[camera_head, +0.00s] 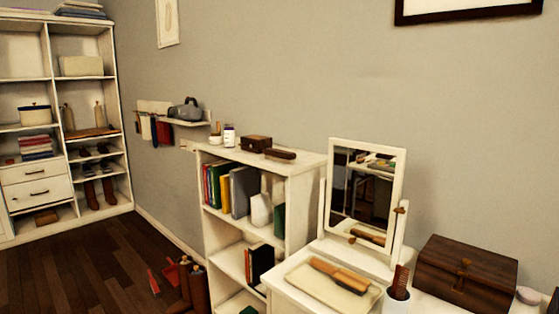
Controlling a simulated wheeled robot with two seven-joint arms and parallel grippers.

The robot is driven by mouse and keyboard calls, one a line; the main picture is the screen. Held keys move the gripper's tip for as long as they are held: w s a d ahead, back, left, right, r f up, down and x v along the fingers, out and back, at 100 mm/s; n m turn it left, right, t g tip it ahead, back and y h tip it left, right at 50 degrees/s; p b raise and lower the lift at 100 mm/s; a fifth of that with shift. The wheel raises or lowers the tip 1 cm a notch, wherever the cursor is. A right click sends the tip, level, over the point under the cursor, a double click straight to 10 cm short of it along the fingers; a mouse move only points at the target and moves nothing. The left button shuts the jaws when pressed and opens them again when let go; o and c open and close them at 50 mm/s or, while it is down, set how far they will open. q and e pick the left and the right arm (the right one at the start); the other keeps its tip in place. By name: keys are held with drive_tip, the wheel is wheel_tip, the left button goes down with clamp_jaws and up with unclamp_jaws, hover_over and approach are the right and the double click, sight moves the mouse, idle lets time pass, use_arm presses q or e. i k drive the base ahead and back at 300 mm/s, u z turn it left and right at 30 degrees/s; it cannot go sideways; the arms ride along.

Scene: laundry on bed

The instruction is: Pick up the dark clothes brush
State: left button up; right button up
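A dark brown brush (281,154), which looks like the dark clothes brush, lies flat on top of the white bookshelf (310,162), near its front edge. It is just right of a small brown wooden box (256,143). A second, lighter brush (340,274) with an orange-brown body lies on a cream tray (305,285) on the dressing table. Neither of my grippers is in view.
The dressing table carries a tilting mirror (366,190), a white cup with a comb (398,288) and a large brown chest (465,271). Small jars (229,136) stand left on the bookshelf top. Boots (197,287) stand on the floor beside the bookshelf. Open wooden floor (95,260) lies at left.

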sight(284, 156)
drive_tip(key=z, duration=0.05)
drive_tip(key=k, duration=0.85)
drive_tip(key=u, duration=0.95)
drive_tip(key=i, duration=1.45)
drive_tip(key=z, duration=0.65)
